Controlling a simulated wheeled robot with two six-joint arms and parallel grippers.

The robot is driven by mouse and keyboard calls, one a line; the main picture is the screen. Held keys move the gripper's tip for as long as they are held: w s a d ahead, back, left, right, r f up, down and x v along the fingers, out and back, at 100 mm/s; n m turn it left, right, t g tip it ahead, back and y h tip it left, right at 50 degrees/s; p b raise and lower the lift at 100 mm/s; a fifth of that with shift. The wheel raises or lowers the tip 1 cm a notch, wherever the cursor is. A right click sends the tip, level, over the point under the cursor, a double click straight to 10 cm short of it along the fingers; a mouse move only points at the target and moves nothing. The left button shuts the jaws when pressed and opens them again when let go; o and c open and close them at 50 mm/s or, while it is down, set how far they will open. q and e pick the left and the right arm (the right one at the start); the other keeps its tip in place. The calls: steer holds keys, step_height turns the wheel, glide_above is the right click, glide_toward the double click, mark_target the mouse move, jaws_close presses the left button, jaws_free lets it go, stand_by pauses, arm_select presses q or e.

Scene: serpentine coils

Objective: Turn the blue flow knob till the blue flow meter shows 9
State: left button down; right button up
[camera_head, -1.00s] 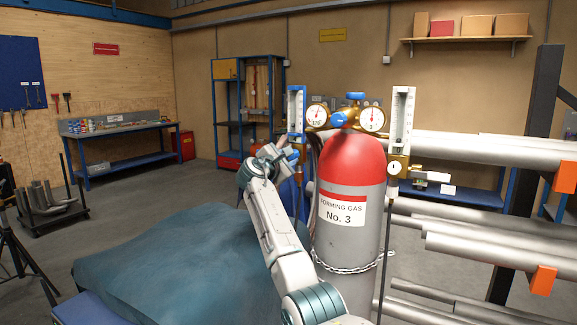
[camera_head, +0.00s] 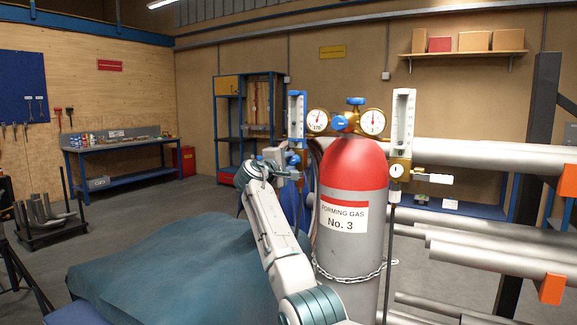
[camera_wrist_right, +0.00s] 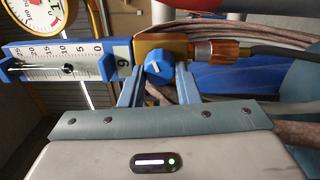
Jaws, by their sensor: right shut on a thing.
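The blue flow meter (camera_head: 296,114), a blue-framed upright tube, stands left of the gas cylinder; it lies sideways in the wrist view (camera_wrist_right: 60,59). Its scale runs from 0 to 25. A dark mark sits near the 10, but I cannot read it exactly. The blue flow knob (camera_wrist_right: 158,67) has a white pointer line and sits on a brass body beside the scale's 0 end. My right gripper (camera_wrist_right: 158,80) has a finger on each side of the knob and is shut on it. It also shows at the meter's foot (camera_head: 291,166). My left gripper is out of view.
The red-topped cylinder (camera_head: 345,205) stands right of my right arm, chained. Two round gauges with blue knobs sit above it. A second, white flow meter (camera_head: 402,122) stands on its right. A blue-green covered surface (camera_head: 165,270) lies at front left, and metal pipes are racked at right.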

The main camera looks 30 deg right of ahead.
steer(key=shift+f, duration=0.1)
stand_by(0.4)
steer(key=o, duration=1)
steer(key=b+v, duration=0.4)
steer(key=v, duration=0.7)
steer(key=shift+w, duration=0.1)
